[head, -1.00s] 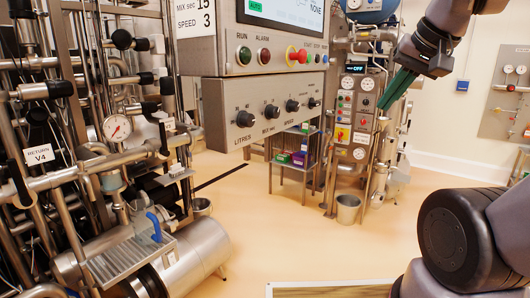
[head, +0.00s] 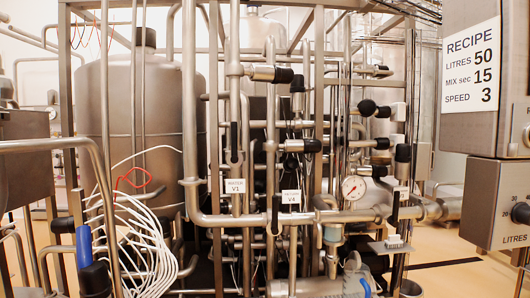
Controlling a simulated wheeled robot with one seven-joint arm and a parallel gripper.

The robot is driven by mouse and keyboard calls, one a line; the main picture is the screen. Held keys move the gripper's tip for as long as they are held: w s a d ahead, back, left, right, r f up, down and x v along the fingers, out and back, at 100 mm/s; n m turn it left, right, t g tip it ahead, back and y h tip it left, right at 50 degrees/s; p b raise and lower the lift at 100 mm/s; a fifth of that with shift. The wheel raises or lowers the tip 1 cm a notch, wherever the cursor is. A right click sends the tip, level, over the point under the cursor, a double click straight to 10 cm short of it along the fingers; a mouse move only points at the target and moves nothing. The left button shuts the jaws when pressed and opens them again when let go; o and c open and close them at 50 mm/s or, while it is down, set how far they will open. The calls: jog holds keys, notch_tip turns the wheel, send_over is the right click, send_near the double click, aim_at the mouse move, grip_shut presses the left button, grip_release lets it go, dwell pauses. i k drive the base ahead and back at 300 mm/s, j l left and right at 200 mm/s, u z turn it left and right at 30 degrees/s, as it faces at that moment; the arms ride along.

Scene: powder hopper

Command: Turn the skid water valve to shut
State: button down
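The pipe skid (head: 216,216) fills the middle of the head view. A white label reading WATER V1 (head: 235,186) hangs on an upright steel pipe there. Just above it, a black valve lever (head: 234,142) stands upright, in line with the pipe. To the right is a label reading RETURN V4 (head: 290,197), with another black upright lever (head: 275,214) to its left. My gripper is not in view, so its state is hidden.
A large steel tank (head: 140,100) stands behind at left, with loose white cables (head: 140,235) before it. A blue handle (head: 83,246) is at front left. The recipe panel (head: 472,68) is at right, and a pressure gauge (head: 353,188) is right of V4. Open floor shows at right (head: 455,270).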

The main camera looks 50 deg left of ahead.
aim_at(234, 159)
jog(key=u, duration=2.2)
